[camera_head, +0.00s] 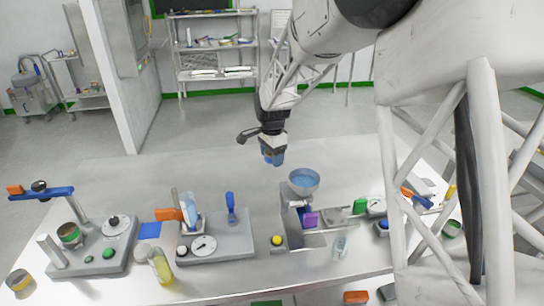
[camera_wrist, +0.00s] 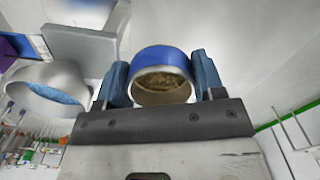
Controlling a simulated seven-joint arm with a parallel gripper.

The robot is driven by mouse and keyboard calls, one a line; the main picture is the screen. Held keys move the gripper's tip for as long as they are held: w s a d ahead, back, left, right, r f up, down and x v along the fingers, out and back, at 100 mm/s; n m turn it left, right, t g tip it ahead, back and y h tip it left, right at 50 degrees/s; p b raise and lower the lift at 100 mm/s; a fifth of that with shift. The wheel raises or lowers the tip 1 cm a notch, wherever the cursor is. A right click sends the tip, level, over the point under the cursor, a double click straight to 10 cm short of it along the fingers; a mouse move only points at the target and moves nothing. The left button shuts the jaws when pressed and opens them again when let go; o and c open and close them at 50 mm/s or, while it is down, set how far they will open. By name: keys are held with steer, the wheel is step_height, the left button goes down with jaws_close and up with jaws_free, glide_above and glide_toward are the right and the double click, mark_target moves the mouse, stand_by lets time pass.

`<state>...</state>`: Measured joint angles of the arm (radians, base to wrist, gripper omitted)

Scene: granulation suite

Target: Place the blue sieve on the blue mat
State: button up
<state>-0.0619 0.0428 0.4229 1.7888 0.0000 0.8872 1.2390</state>
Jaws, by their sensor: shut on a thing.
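My gripper (camera_head: 272,150) is in the air above the back middle of the table. In the wrist view its two blue fingers (camera_wrist: 161,82) are shut on the blue sieve (camera_wrist: 163,60), one on each side. The sieve is a short ring with a blue outer band, a pale metal rim and a brownish, grainy inside. In the head view it is small and hard to tell from the blue fingers. The blue mat (camera_head: 149,230) is a small flat square at the left front of the table, apart from my gripper and to its lower left.
A metal funnel (camera_head: 304,182) with blue contents stands just right of my gripper. Left of the mat is a stand with a blue arm (camera_head: 42,193); right is a balance (camera_head: 215,244). A yellow vial (camera_head: 161,266) stands in front. The table's back left is clear.

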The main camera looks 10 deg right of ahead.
stand_by(0.5)
steer(key=a+f+n, duration=0.2)
steer(key=a+n, duration=0.5)
steer(key=a, duration=0.4)
steer(key=n, duration=2)
glide_above(151, 231)
step_height(151, 231, down, 6)
steer(key=shift+r, duration=0.2)
steer(key=shift+f, duration=3.15)
steer(key=shift+f, duration=0.1)
steer(key=shift+f, duration=1.75)
